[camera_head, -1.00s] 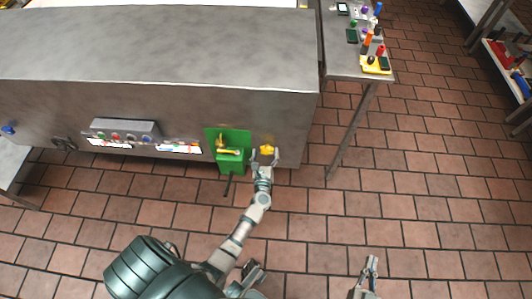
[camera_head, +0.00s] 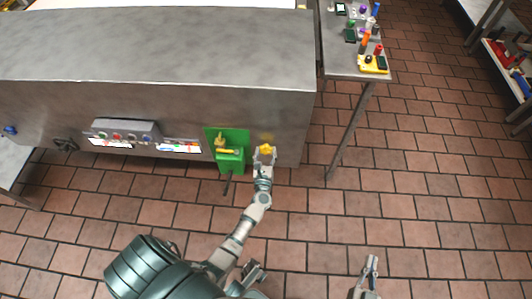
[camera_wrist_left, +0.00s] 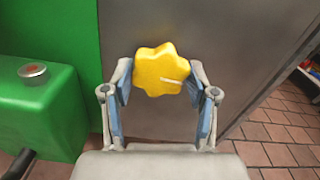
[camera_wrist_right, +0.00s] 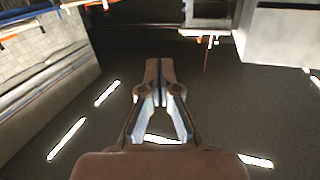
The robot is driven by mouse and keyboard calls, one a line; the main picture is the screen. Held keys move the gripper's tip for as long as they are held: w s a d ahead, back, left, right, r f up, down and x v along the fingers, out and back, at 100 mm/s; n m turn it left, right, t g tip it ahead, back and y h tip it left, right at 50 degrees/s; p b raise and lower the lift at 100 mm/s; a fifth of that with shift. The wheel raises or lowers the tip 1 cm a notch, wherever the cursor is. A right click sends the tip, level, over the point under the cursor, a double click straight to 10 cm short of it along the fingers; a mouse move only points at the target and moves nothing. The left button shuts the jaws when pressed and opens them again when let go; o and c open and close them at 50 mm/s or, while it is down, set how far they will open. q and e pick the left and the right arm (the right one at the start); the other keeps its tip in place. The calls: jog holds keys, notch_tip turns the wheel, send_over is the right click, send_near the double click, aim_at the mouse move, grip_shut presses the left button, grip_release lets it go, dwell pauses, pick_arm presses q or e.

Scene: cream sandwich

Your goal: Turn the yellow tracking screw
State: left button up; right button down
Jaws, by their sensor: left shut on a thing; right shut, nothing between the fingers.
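The yellow tracking screw (camera_head: 266,149) is a lobed knob on the front of the grey metal machine, right of the green box. My left gripper (camera_head: 264,154) is at the knob. In the left wrist view the knob (camera_wrist_left: 160,70) sits between the two blue-padded fingers, with a pale line mark on its face. The left fingers (camera_wrist_left: 160,95) are shut on its sides. My right gripper (camera_head: 371,266) is low at the right in the head view, away from the machine. In the right wrist view its fingers (camera_wrist_right: 159,85) are together with nothing between them.
The green box (camera_head: 230,160) with yellow parts stands just left of the knob. A control panel (camera_head: 122,133) with buttons is farther left. A side table (camera_head: 345,65) with small coloured items stands at the right. The tiled floor (camera_head: 420,180) in front is clear.

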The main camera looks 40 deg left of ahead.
pick_arm(q)
jog(key=m, duration=0.3)
jog(key=m+p, duration=0.1)
jog(key=m, duration=0.1)
jog(key=shift+w+r, duration=0.1)
jog(key=shift+r, duration=0.15)
jog(key=m+p, duration=0.1)
jog(key=m, duration=0.3)
jog(key=shift+m, duration=0.3)
jog(key=m+p, duration=0.3)
jog(key=m, duration=0.5)
jog(key=shift+d, duration=0.1)
jog(key=m+p, duration=0.2)
jog(key=m, duration=0.6)
jog(key=shift+f, duration=0.2)
jog(key=shift+m, duration=0.5)
jog(key=shift+f+m+p, duration=0.1)
jog(key=shift+m+p, duration=0.25)
jog(key=shift+m, duration=0.65)
pick_arm(e)
jog(key=s+d+f+g+h, duration=0.2)
jog(key=s+f+g, duration=0.4)
jog(key=s, duration=0.3)
jog(key=s+d+f+g+h, duration=0.2)
jog(key=s+d+f+g, duration=0.2)
jog(key=s+f+g, duration=0.2)
jog(key=shift+s+d+g, duration=0.4)
jog(key=shift+s+g, duration=0.7)
jog(key=shift+s, duration=0.25)
